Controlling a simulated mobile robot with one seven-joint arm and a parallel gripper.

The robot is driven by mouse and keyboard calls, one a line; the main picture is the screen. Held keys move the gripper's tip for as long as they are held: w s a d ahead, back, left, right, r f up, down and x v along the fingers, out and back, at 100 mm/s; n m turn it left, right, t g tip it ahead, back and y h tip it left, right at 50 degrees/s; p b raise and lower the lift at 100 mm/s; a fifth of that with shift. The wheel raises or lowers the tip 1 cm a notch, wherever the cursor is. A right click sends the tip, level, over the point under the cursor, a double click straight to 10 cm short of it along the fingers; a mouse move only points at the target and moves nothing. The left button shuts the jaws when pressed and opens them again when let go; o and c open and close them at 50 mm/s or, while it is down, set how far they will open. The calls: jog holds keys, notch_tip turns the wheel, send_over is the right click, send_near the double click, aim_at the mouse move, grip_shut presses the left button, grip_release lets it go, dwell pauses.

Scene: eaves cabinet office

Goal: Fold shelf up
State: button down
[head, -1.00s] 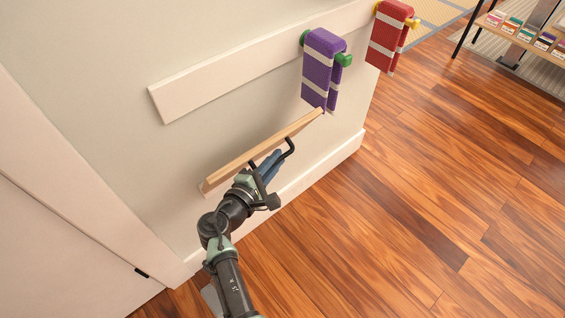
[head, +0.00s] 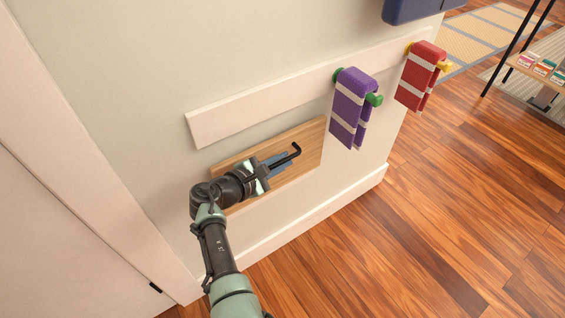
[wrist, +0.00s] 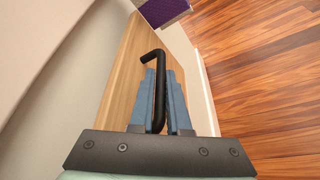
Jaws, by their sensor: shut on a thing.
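The shelf is a pale wooden board (head: 312,142) on the wall, below a white rail. Its broad face is turned out toward me, and it stands steep, close to the wall; I cannot tell whether it lies quite flat. A bent black handle (head: 293,153) sticks out from this face. My gripper (head: 277,160) is in front of the board, its blue fingers closed around the handle. In the wrist view the handle (wrist: 153,54) runs between the fingers of my gripper (wrist: 160,100), with the board (wrist: 125,75) behind. My gripper hides part of the board's middle.
A purple striped towel (head: 350,105) hangs on a green peg just right of the board. A red striped towel (head: 420,75) hangs farther right. The white rail (head: 250,108) runs above the board. A door frame (head: 85,165) is at left. The wooden floor (head: 430,230) at right is clear.

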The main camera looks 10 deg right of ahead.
jog(key=shift+w+a+r, duration=0.2)
jog(key=shift+w+r, duration=0.05)
jog(key=c, duration=1.2)
grip_release()
jog(key=shift+f, duration=0.1)
jog(key=shift+o, duration=0.2)
jog(key=p+v, duration=0.5)
jog(key=v, duration=0.8)
jog(key=shift+s+d, duration=0.1)
jog(key=shift+d, duration=0.05)
